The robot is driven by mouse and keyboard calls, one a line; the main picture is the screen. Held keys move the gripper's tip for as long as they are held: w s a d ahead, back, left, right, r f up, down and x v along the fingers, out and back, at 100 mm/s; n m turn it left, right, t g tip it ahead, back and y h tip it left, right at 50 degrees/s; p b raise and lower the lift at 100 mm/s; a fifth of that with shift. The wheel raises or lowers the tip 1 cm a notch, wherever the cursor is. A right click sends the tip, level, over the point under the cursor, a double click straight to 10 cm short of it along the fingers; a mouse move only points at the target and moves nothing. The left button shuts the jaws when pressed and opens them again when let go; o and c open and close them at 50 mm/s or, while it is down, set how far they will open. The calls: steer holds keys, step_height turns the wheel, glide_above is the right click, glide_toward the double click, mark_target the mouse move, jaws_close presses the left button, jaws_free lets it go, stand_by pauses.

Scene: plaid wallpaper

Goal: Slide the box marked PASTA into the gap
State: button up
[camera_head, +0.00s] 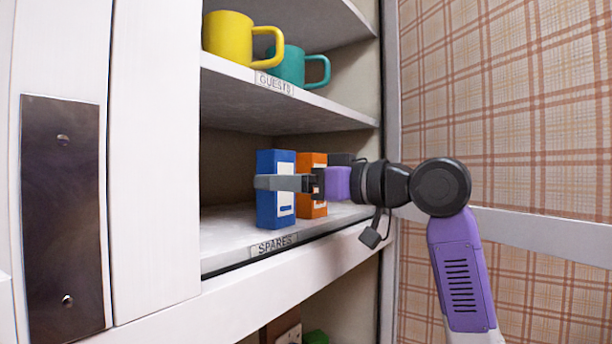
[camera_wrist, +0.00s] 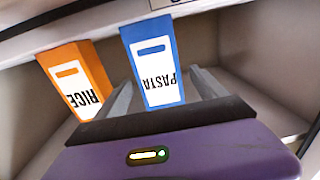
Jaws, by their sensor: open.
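The blue box marked PASTA (camera_head: 267,213) stands upright on the shelf labelled SPARES. In the wrist view the same PASTA box (camera_wrist: 152,60) shows its white label upside down. My gripper (camera_head: 268,180) is open and reaches in from the right, with one finger passing in front of the blue box. In the wrist view its two fingers (camera_wrist: 160,80) lie on either side of the box; I cannot tell whether they touch it. An orange box marked RICE (camera_wrist: 78,76) stands beside it, and also shows in the head view (camera_head: 312,208). I cannot make out the gap clearly.
The shelf (camera_head: 225,240) has bare room left of the blue box. The GUESTS shelf (camera_head: 300,105) above holds a yellow mug (camera_head: 228,38) and a teal mug (camera_head: 290,68). A white door panel (camera_head: 155,150) stands at left, and a cabinet side wall closes the right.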

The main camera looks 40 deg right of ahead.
steer(key=shift+p+x, duration=0.3)
steer(key=shift+x, duration=1.05)
jaws_close()
